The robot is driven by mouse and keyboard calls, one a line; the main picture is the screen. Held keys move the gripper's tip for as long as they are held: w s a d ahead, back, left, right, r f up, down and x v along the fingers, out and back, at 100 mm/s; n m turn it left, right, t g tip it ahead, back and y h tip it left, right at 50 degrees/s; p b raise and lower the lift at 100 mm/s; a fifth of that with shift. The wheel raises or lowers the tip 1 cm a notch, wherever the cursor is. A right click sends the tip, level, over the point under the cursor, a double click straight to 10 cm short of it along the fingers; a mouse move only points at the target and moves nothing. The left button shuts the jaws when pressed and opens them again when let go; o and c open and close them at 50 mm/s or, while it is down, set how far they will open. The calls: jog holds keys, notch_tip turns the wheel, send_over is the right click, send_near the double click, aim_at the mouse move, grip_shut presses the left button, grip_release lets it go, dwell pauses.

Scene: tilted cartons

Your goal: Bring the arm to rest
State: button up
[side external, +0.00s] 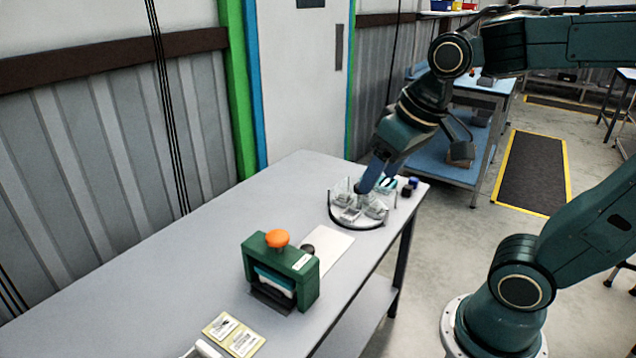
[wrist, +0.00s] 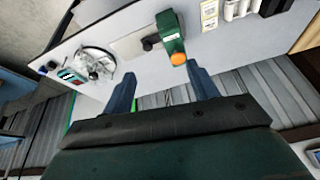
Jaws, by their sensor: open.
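My gripper (side external: 374,180) is at the far end of the grey table (side external: 200,265), above or beside the round tray as the side view shows it; the exact height is hard to tell. In the wrist view my gripper (wrist: 161,80) has its two blue fingers spread wide, with nothing between them. My arm reaches in from the right, bent downward at the wrist. No carton is clearly recognisable.
A round tray (side external: 358,224) with clear pieces stands at the table's far end, with small dark and blue caps (side external: 410,184) beside it. A green device (side external: 281,272) with an orange knob (side external: 277,238) stands mid-table. Yellow labels (side external: 233,335) lie in front. A corrugated wall runs behind.

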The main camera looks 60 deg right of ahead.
jog(key=shift+n+t, duration=0.5)
jog(key=shift+n, duration=0.4)
jog(key=shift+s+a+f, duration=0.1)
jog(key=shift+s+a, duration=0.05)
jog(key=shift+s, duration=0.8)
jog(key=shift+s+a+f, duration=0.1)
jog(key=shift+s+a, duration=0.05)
jog(key=shift+s, duration=0.8)
jog(key=shift+s+a+f, duration=0.1)
jog(key=shift+s+a, duration=0.05)
jog(key=shift+s, duration=0.8)
